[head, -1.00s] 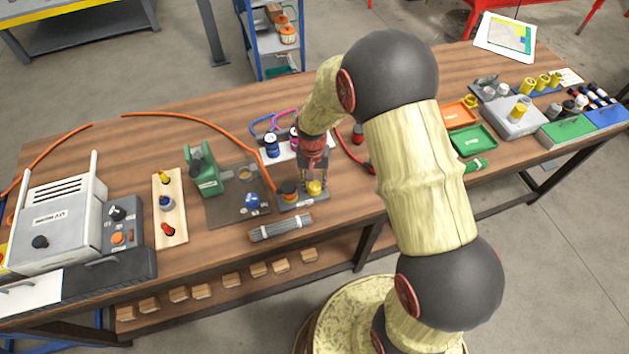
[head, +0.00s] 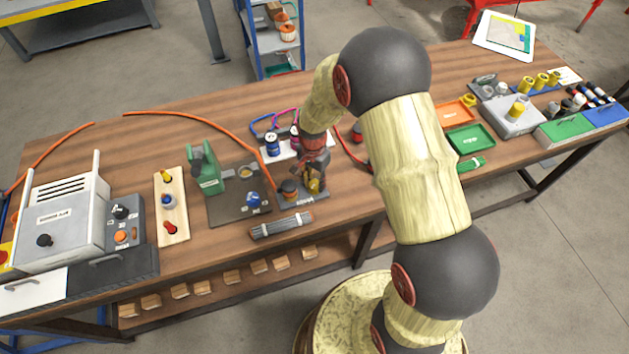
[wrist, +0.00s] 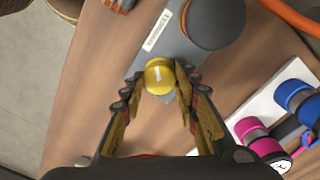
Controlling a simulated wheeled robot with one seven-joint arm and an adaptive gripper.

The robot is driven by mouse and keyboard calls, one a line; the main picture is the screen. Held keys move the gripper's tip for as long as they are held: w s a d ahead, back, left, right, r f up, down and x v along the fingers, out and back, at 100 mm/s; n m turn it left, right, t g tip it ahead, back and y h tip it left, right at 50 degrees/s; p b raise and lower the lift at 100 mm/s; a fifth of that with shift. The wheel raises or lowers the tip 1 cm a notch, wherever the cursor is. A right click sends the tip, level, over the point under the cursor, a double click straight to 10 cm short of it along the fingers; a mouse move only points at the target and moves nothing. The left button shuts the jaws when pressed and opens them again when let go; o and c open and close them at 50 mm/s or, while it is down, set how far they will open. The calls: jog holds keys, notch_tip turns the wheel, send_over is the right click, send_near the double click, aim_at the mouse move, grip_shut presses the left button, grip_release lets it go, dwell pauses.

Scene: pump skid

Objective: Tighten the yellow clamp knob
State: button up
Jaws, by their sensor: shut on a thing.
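The yellow clamp knob (wrist: 159,75) sits near the end of a grey labelled base plate (wrist: 165,30) in the wrist view. A pale mark shows on its top. My gripper (wrist: 160,82) is shut on the knob, with one fingertip on each side of it. In the head view my gripper (head: 316,180) points down at the right end of the same plate and hides most of the knob. A dark round cap with an orange band (head: 289,189) stands on the plate just left of the gripper.
Blue and magenta fittings (wrist: 275,125) on a white block lie close to my gripper. A green device (head: 207,172) on a dark mat stands to the left.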

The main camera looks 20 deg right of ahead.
aim_at(314, 183)
dwell(0.3)
jog(key=o, duration=1.1)
jog(key=shift+o, duration=0.3)
notch_tip(314, 183, up, 12)
jog(key=shift+w, duration=0.15)
jog(key=shift+a, duration=0.1)
